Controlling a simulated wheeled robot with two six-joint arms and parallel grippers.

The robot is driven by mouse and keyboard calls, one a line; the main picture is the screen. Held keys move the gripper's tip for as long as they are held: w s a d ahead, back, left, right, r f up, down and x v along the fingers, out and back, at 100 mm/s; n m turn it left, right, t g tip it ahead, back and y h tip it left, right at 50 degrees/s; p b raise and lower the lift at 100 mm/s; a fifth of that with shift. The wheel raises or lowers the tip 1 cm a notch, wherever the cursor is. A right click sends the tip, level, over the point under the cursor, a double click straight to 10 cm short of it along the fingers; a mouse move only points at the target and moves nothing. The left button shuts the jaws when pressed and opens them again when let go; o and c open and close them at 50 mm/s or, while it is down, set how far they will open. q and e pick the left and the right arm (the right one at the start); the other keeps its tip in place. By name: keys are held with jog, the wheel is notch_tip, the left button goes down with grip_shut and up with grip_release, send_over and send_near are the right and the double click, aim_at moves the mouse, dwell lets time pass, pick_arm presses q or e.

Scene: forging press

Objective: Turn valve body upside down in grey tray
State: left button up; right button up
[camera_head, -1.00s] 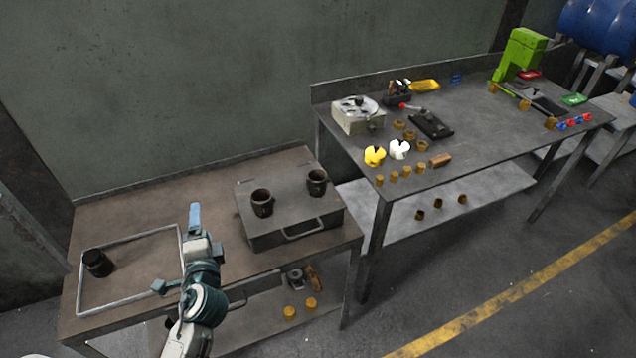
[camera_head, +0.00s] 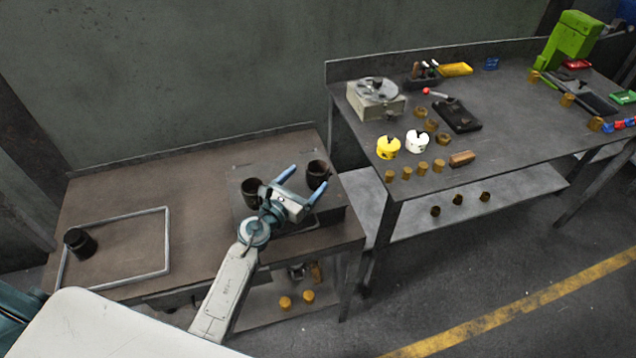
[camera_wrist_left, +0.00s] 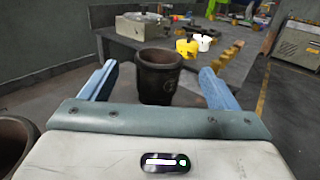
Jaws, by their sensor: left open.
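The grey tray (camera_head: 167,240), a thin raised rim on the left bench, holds a dark cylindrical part (camera_head: 80,242) near its left side. I cannot tell for sure whether this part is the valve body. Two dark cup-like bodies stand upright on a grey box to the right: a left one (camera_head: 251,192) and a right one (camera_head: 318,173). My left gripper (camera_head: 305,181) is open and empty at the right cup. In the left wrist view the right cup (camera_wrist_left: 158,78) stands ahead between the spread fingers; contact is not visible. The left cup (camera_wrist_left: 12,145) shows at lower left.
The grey box (camera_head: 335,214) is partly hidden by my left arm. The bench (camera_head: 190,185) is clear between tray and box. The right table (camera_head: 500,135) carries yellow and white parts, brass pieces and a green press (camera_head: 570,40). Brass pieces lie on the lower shelf.

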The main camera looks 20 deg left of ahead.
aim_at(323, 165)
pick_arm(q)
jog(key=shift+w+f+b, duration=0.2)
jog(key=shift+f+b, duration=0.1)
jog(key=shift+f, duration=0.9)
jog(key=w, duration=0.2)
jog(key=w+d+r+p, duration=0.1)
jog(key=shift+w, duration=0.15)
jog(key=x, duration=0.4)
jog(key=shift+w+d+f, duration=0.1)
jog(key=shift+w+f, duration=0.1)
jog(key=shift+w, duration=0.05)
jog(key=shift+s, duration=0.1)
pick_arm(e)
jog(key=shift+w+d+r, duration=0.1)
jog(key=shift+w+d, duration=0.15)
jog(key=shift+w, duration=0.25)
jog(key=shift+w+d, duration=0.25)
jog(key=shift+w, duration=0.25)
pick_arm(q)
jog(key=shift+r, duration=0.1)
jog(key=shift+c, duration=0.4)
pick_arm(e)
jog(key=shift+w, duration=0.1)
pick_arm(q)
jog(key=c, duration=1.2)
pick_arm(e)
jog(key=shift+w+a, duration=0.35)
jog(key=shift+a, duration=0.05)
